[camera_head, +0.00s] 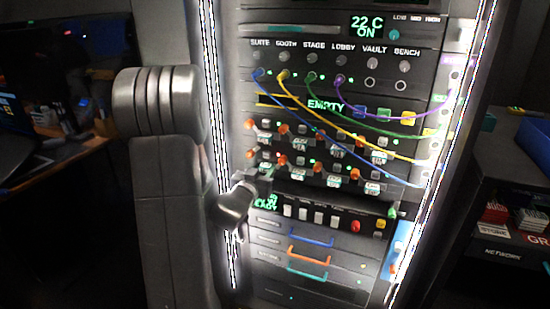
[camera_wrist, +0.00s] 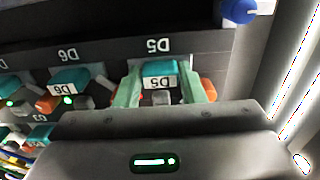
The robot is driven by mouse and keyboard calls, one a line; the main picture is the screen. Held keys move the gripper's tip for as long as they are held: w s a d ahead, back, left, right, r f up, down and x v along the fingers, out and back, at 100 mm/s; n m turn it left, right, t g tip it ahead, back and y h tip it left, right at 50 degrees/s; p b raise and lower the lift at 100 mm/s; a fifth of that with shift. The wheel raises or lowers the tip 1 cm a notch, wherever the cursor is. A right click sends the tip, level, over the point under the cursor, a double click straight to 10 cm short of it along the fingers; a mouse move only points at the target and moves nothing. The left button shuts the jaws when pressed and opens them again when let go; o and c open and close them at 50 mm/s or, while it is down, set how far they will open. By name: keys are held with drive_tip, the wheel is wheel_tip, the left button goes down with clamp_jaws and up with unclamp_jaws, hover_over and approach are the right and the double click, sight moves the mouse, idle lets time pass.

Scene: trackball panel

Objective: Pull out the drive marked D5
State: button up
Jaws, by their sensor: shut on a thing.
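The drive marked D5 (camera_wrist: 158,70) has a teal front and a white label, upside down in the wrist view. My gripper (camera_wrist: 162,78) has its pale green fingers on either side of this drive, shut on it. The drive is at its slot under a D5 panel mark. An orange piece (camera_wrist: 208,90) shows beside the right finger. In the head view my gripper (camera_head: 262,177) is at the left end of the lower drive row and hides most of the D5 drive there.
The D6 drive (camera_wrist: 70,76) is beside D5 in the wrist view. A blue knob (camera_wrist: 238,11) is near the top right. In the head view, coloured cables (camera_head: 330,130) hang across the rack above, and drawers with coloured handles (camera_head: 308,258) are below.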

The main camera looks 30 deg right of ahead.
drive_tip(key=b+v, duration=0.1)
drive_tip(key=v, duration=0.7)
idle(1.0)
drive_tip(key=shift+s+a, duration=0.1)
drive_tip(key=v, duration=0.7)
drive_tip(key=shift+s+a+b, duration=0.2)
drive_tip(key=shift+b, duration=0.25)
idle(0.7)
drive_tip(key=shift+s, duration=0.1)
